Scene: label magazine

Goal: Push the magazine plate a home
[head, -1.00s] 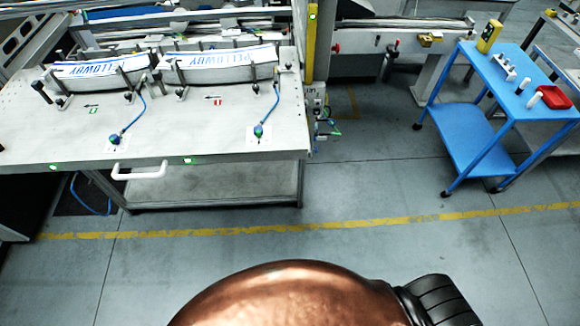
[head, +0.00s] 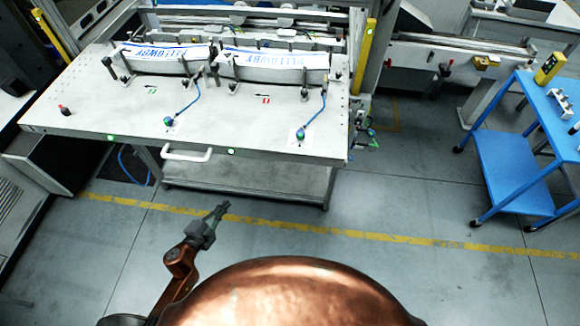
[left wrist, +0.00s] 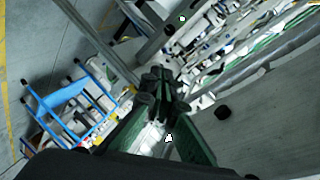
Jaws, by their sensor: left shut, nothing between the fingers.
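A wide grey metal plate (head: 235,130) stands out from the machine in the head view, with a white bar handle (head: 187,154) on its front edge. I take it as the magazine plate; no letter naming it is readable in the head view. Two label stacks with blue print, a left one (head: 160,55) and a right one (head: 275,62), sit between holders at its back. My left gripper (head: 223,207) is shut and empty over the floor, in front of the plate and apart from the handle. Its fingers show in the left wrist view (left wrist: 160,90). My right gripper is out of view.
A blue cart (head: 512,170) stands to the right, with a yellow device (head: 549,68) on top. A yellow post (head: 366,55) rises at the plate's right. Blue hoses with knobs lie on the plate. The floor before it is clear, crossed by a yellow line (head: 300,231).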

